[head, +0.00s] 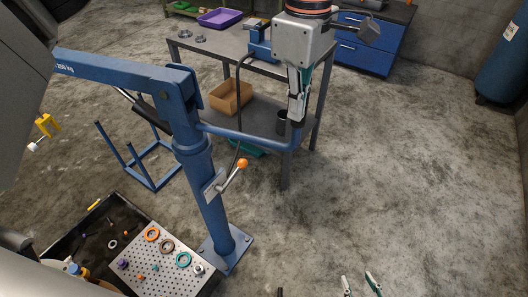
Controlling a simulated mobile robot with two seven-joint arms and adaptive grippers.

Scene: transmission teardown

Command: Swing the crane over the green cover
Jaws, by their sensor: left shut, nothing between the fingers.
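The blue crane stands on a floor plate, with its column (206,190) upright and its boom (110,68) reaching to the upper left. A yellow piece (47,126) shows below the boom's outer end, at the left edge. A blue push bar (245,138) runs right from the column and turns up at its end. My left gripper (296,122) points down at that upturned end with its fingers shut and nothing between them; I cannot tell whether it touches. My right gripper (359,285) shows only its fingertips, apart, at the bottom edge. I see no clear green cover.
A grey workbench (225,50) with a blue vise (260,45) and a cardboard box (230,97) stands behind the bar. A blue frame stand (150,165) is left of the column. A perforated tray (160,262) of rings is at bottom left. Floor at right is clear.

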